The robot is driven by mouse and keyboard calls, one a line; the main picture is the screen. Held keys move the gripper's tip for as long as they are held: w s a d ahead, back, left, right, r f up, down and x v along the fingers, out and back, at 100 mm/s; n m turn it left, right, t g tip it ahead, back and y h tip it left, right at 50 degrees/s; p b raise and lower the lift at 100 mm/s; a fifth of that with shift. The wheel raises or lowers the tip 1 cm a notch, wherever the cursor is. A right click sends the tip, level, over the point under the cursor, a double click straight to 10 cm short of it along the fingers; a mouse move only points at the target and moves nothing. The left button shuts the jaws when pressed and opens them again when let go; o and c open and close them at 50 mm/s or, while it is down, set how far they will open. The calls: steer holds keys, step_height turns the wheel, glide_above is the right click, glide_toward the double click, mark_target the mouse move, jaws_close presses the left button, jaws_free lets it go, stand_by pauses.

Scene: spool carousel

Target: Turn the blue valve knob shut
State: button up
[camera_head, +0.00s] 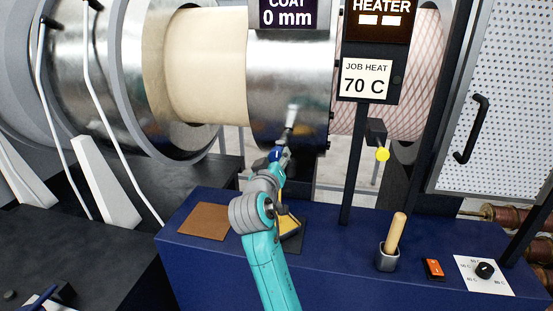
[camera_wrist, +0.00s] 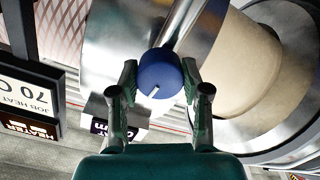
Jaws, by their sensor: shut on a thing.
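The blue valve knob (camera_wrist: 160,76) is round with a white pointer mark, and sits at the end of a metal pipe in the wrist view. It shows small in the head view (camera_head: 276,155), at the end of the pipe below the shiny metal drum. My gripper (camera_wrist: 160,80) has one finger on each side of the knob and is shut on it. In the head view my gripper (camera_head: 281,158) reaches up to the knob and partly hides it. The pointer mark slants to the lower left in the wrist view.
Below is a blue bench (camera_head: 340,255) with a brown square (camera_head: 204,221), a wooden-handled tool in a holder (camera_head: 390,255), an orange switch (camera_head: 433,268) and a dial (camera_head: 485,270). A job heat sign (camera_head: 366,80) stands on a post to the right. Large spools (camera_head: 207,65) stand behind.

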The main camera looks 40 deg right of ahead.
steer(key=n, duration=0.5)
steer(key=shift+n, duration=2.5)
steer(key=o, duration=1.1)
steer(key=shift+o, duration=0.2)
steer(key=v, duration=1.2)
steer(key=shift+f, duration=0.15)
